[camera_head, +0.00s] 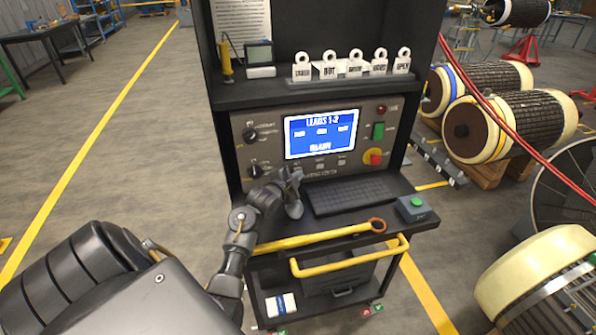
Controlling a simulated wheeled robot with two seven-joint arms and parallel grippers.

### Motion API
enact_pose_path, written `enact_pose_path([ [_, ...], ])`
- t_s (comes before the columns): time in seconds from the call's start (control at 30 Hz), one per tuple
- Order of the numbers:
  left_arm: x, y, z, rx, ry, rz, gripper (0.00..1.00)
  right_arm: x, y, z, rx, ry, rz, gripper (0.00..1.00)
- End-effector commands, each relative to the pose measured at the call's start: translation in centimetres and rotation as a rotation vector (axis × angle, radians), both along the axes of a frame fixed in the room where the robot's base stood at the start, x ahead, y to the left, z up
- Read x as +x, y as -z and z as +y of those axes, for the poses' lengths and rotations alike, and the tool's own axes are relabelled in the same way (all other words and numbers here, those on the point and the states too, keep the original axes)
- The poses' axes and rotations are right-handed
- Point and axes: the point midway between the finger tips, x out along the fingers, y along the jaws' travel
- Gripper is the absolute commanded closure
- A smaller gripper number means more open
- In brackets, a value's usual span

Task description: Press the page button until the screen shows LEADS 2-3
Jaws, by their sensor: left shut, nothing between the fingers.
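The blue screen (321,135) on the grey test panel reads LEADS 1-2 at the top, with smaller text below that I cannot read surely. A row of small buttons (320,164) sits just under the screen; their labels are too small to read. My left gripper (294,177) is shut and empty, in front of the panel below the screen's lower left corner. It hides part of the button row's left end, and I cannot tell whether it touches a button. My right gripper is out of view.
A dark keyboard (350,195) lies on the cart's shelf, right of my left gripper. A grey box with a green button (416,203) stands farther right. Dark knobs (254,171) and a red knob (374,157) flank the screen. Yellow handles (350,262) stick out in front.

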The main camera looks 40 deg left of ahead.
Motion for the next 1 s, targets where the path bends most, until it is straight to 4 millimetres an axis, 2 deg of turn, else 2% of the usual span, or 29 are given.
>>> enact_pose_path([
  [0.7,0.30,-0.02,0.45,0.000,0.000,0.000,1.00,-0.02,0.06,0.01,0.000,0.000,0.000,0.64],
  [1.0,-0.33,-0.15,-0.42,0.000,0.000,0.000,1.00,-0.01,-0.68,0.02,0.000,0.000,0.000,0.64],
])
